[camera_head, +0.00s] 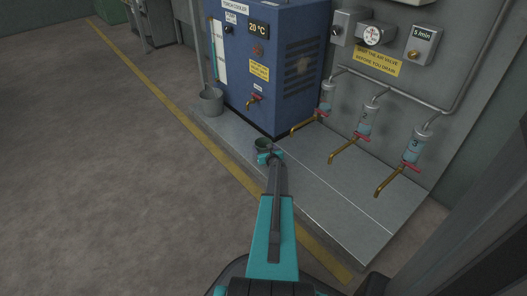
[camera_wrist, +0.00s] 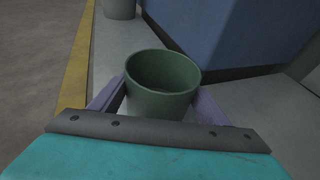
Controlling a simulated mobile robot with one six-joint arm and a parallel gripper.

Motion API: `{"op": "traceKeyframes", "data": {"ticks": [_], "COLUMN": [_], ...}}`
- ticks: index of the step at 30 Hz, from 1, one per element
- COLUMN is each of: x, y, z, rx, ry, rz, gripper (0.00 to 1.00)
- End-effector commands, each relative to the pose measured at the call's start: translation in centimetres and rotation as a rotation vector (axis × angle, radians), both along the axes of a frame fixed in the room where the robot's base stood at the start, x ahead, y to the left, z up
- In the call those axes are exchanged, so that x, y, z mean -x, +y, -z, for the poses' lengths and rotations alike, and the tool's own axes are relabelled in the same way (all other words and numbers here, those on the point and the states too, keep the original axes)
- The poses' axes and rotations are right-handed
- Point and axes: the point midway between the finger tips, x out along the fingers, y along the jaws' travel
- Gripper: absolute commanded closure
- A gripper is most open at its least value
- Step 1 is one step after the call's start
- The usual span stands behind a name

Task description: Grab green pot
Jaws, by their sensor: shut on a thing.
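The green pot (camera_wrist: 162,104) is a round, open-topped vessel, upright, and its inside looks empty in the wrist view. My gripper (camera_wrist: 155,98) has one purple-grey finger on each side of the pot and is shut on it. In the head view the pot (camera_head: 263,143) shows small at the end of my gripper (camera_head: 268,155), above or on the grey metal platform in front of the blue cooler. I cannot tell whether its base touches the platform.
The blue torch cooler (camera_head: 270,60) with a brass tap (camera_head: 253,103) stands just behind the pot. A grey bucket (camera_head: 211,101) stands to its left. Several brass taps with numbered cylinders (camera_head: 364,122) line the wall at right. The platform (camera_head: 335,190) is clear at right.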

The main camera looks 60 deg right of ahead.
Motion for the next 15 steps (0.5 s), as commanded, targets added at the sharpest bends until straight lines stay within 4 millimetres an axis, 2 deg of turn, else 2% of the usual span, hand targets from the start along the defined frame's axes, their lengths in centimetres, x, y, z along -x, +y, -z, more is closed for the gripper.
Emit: {"op": "traceKeyframes", "data": {"ticks": [8,15], "x": [0.0,0.0], "y": [0.0,0.0], "z": [-0.5,-2.4], "rx": [0.000,0.001], "ry": [0.000,-0.001], "rz": [0.000,0.000], "gripper": [0.55,0.55]}}
